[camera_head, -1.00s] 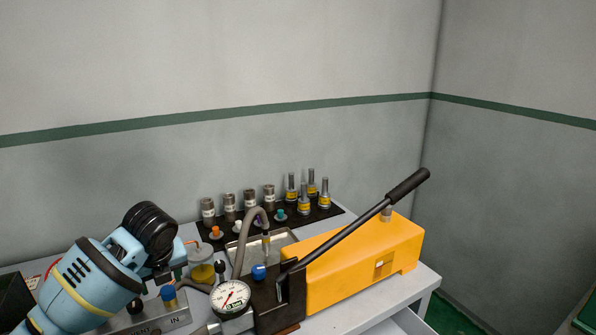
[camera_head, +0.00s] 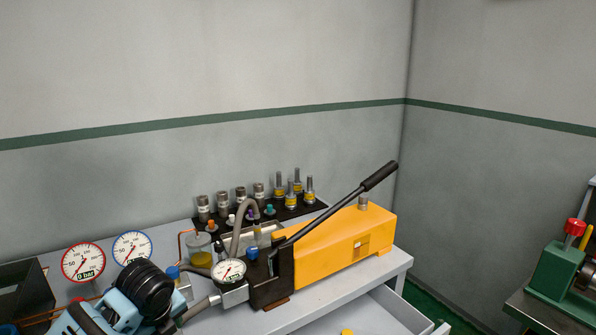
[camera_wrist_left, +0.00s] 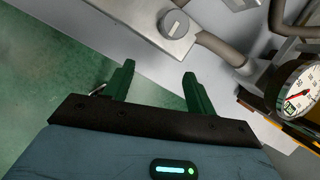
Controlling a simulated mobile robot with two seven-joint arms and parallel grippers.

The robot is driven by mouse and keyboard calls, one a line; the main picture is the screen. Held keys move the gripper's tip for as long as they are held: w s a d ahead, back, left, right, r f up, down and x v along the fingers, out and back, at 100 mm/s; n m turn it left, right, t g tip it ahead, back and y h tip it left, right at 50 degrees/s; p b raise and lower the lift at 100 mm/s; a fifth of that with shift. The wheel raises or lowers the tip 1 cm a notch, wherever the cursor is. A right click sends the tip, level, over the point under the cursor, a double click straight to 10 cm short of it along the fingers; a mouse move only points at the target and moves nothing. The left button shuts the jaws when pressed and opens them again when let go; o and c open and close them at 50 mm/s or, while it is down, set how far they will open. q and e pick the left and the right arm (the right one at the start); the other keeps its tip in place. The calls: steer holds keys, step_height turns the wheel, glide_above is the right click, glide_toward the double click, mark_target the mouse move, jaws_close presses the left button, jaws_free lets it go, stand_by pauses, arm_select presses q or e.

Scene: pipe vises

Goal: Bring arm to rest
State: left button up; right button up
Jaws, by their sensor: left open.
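My left arm (camera_head: 146,290) comes in at the lower left of the head view, low in front of the bench. Its fingers are not clear there. In the left wrist view my left gripper (camera_wrist_left: 160,76) is open, with two dark green fingers apart and nothing between them. Below the fingers in that view are the green floor (camera_wrist_left: 50,80) and a pale bench edge. A metal block with a round grey knob (camera_wrist_left: 174,24) lies just beyond the fingertips. My right gripper is in neither view.
A yellow hand pump (camera_head: 340,250) with a long black lever (camera_head: 345,205) stands on the bench. A dial gauge (camera_head: 228,271) is beside it, and two gauges (camera_head: 83,262) stand left. An open drawer (camera_head: 375,315) juts out. A green vise (camera_head: 560,270) is far right.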

arm_select(q)
steer(key=s+d+f+n+h, duration=0.1)
steer(key=s+d+f+n, duration=0.4)
steer(key=s, duration=0.4)
steer(key=s+d+f+n+h, duration=0.2)
steer(key=s+d+f+n, duration=0.1)
steer(key=s+f+n, duration=0.45)
steer(key=s+a+f+n+g, duration=0.1)
steer(key=s+a+n, duration=0.2)
steer(key=s+n, duration=1.25)
step_height(320, 180, down, 10)
steer(key=w+d+m+t+h, duration=0.1)
steer(key=w+d+m+t, duration=0.1)
steer(key=m+t, duration=0.2)
steer(key=shift+d+m+t, duration=0.4)
steer(key=shift+t, duration=1.2)
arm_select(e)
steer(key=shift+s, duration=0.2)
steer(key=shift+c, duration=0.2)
